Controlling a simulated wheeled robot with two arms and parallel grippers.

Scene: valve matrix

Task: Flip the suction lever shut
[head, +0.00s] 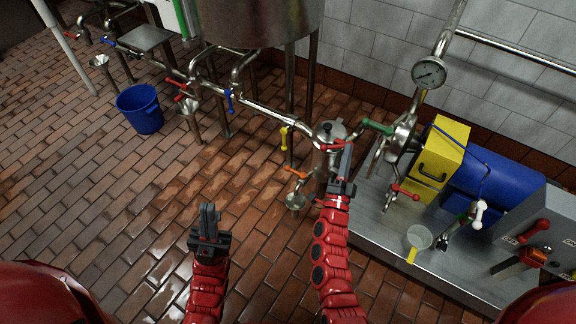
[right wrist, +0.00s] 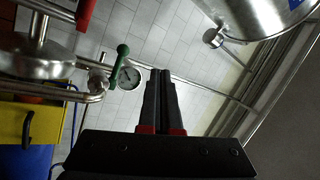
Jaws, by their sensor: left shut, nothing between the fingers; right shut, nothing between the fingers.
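Several coloured levers sit on the steel pipes around the pump, and no label shows which one is the suction lever. A red lever (head: 333,146) lies across the top of a steel strainer pot (head: 326,165). A green lever (head: 378,127) is on the pipe to its right and also shows in the right wrist view (right wrist: 121,62). My right gripper (head: 346,158) is shut and empty, its fingers overlapping the red lever's right end in the head view; contact cannot be told. In the right wrist view its fingers (right wrist: 162,80) point up together. My left gripper (head: 209,215) is shut and empty over the floor.
A yellow guard (head: 440,155) and blue motor (head: 495,185) stand on a steel skid at right. A yellow lever (head: 284,138) and orange lever (head: 296,172) sit left of the pot.

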